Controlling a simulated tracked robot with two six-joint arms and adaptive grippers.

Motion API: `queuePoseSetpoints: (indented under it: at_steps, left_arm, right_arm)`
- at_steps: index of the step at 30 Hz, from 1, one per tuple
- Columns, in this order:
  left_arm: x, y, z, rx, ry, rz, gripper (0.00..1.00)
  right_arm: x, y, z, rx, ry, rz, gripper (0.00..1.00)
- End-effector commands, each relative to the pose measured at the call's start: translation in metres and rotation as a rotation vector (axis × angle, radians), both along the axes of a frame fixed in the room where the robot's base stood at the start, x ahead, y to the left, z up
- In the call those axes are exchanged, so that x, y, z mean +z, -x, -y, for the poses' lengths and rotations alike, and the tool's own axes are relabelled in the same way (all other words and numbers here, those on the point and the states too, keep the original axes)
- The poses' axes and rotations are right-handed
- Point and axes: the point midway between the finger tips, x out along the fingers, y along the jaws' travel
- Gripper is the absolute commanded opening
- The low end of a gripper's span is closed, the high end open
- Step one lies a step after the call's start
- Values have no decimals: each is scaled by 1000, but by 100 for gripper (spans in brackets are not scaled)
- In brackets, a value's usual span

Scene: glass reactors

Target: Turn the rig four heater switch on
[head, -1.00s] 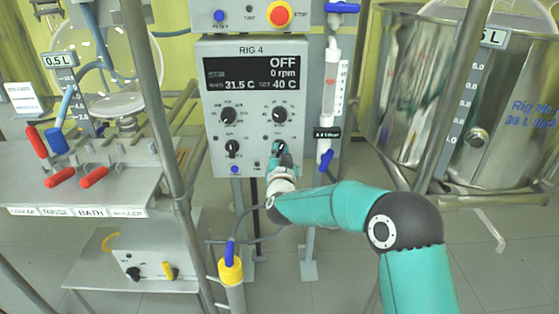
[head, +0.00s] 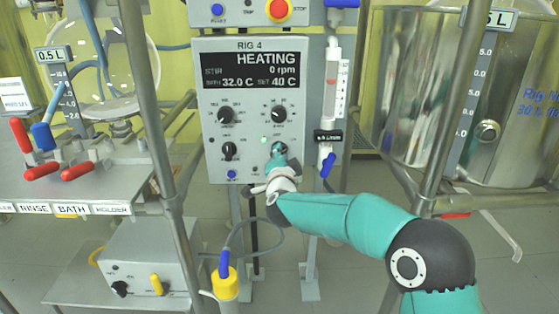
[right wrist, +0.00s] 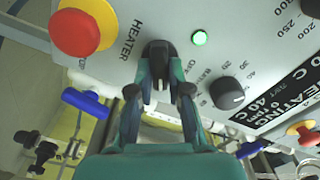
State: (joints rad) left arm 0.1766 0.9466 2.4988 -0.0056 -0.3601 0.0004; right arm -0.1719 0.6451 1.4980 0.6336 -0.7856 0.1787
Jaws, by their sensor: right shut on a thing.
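The rig four control box (head: 210,150) hangs upright in the middle of the head view. Its display (head: 253,70) reads HEATING, 0 rpm, bath 32.0 C, set 40 C. In the head view my right gripper (head: 277,152) covers the switch at the box's lower right. My left gripper is out of view.
A red and yellow stop button (head: 279,10) is on the box above. A flowmeter tube (head: 331,80) with blue valves stands close right of the panel. Several red-handled valves line the left bench (head: 110,190). A large steel-and-glass vessel (head: 488,130) stands at the right.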

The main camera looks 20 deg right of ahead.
Motion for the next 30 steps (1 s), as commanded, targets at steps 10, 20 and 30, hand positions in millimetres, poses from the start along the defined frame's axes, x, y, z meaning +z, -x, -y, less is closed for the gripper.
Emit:
queuePoseSetpoints:
  at_steps: [10, 20, 30]
  left_arm:
    - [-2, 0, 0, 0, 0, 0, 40]
    - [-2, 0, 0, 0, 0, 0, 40]
    - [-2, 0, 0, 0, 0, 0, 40]
  right_arm:
    - [-3, 0, 3, -6, -28, 1, 0]
    - [-3, 0, 2, -6, -26, 1, 43]
    - [-1, 1, 0, -2, -23, 3, 43]
